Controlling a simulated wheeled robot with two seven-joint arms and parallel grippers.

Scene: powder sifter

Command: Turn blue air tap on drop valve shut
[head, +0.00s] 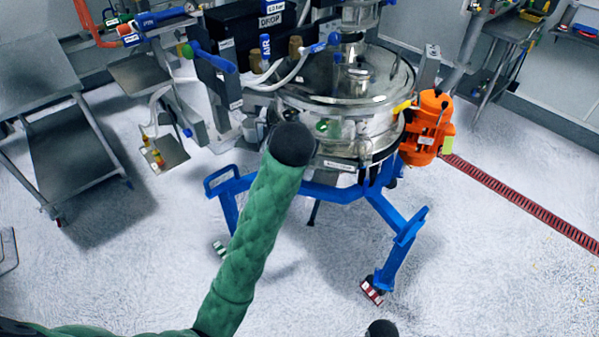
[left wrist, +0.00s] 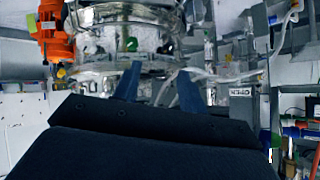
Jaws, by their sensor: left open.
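A black panel marked DROP (head: 271,20) stands at the left of the steel sifter (head: 345,85). A blue tap handle (head: 212,57) sticks out at the panel's left, and a second blue handle (head: 322,45) sits at its right, near a blue AIR tag (head: 265,47). I cannot tell how either tap is set. In the head view my left arm's black end hides its fingers and covers part of the sifter's lower front. In the left wrist view my left gripper (left wrist: 157,70) is open and empty, facing the steel vessel (left wrist: 120,40).
An orange motor (head: 427,128) is on the sifter's right. A blue frame (head: 400,235) carries the sifter. Pale hoses (head: 285,75) hang by the taps, and an OPEN label (left wrist: 242,91) shows in the wrist view. A steel table (head: 40,60) stands left.

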